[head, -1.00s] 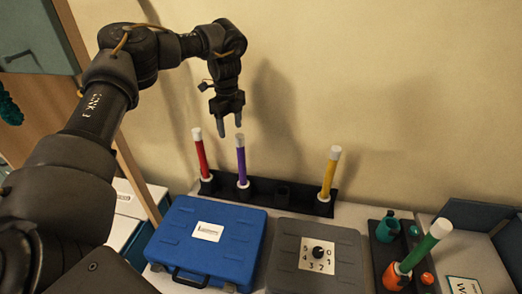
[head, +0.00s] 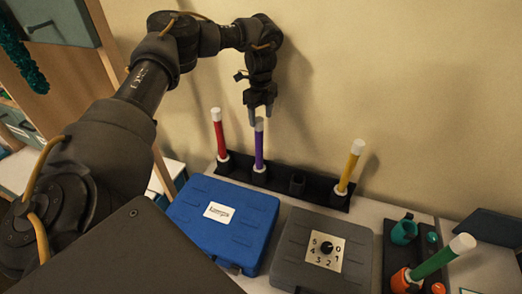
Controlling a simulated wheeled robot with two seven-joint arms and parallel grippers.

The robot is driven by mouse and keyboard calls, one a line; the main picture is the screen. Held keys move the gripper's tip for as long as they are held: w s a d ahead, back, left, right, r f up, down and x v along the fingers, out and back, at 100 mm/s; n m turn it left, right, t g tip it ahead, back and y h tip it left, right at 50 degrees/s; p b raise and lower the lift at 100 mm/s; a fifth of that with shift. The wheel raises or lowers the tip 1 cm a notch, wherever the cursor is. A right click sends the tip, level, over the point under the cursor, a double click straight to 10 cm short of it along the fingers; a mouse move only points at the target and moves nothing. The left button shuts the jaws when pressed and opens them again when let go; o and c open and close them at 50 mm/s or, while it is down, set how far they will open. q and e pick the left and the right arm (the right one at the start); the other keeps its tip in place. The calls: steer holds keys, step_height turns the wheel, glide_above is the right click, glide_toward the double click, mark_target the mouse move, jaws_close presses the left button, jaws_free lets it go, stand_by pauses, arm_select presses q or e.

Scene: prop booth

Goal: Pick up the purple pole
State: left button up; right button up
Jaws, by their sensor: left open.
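The purple pole (head: 259,150) has a white cap and stands upright in a holder of the black rack (head: 333,199) near the wall. My left gripper (head: 261,115) points down, open and empty. Its two fingertips appear at the height of the pole's white cap, one on each side of it in the picture. I cannot tell whether they touch the cap or how they line up in depth. My right gripper is not in view.
A red pole (head: 219,135) stands left of the purple one. A yellow pole (head: 350,167) stands at the right, past an empty holder (head: 297,183). A blue case (head: 222,238), a grey dial box (head: 290,243) and a tilted green pole (head: 436,259) are nearer.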

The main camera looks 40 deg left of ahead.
mark_target(259, 126)
arm_select(q)
steer(key=shift+s+p, duration=0.6)
steer(key=shift+p, duration=0.2)
steer(key=shift+s+f+p, duration=0.15)
steer(key=shift+f+p, duration=0.45)
steer(key=shift+p, duration=0.05)
steer(key=f, duration=0.1)
steer(key=f+p, duration=0.1)
steer(key=f, duration=0.1)
steer(key=shift+w+f, duration=0.2)
steer(key=shift+w, duration=0.2)
steer(key=shift+f, duration=0.1)
steer(key=shift+s, duration=0.15)
steer(key=shift+c, duration=0.4)
jaws_close()
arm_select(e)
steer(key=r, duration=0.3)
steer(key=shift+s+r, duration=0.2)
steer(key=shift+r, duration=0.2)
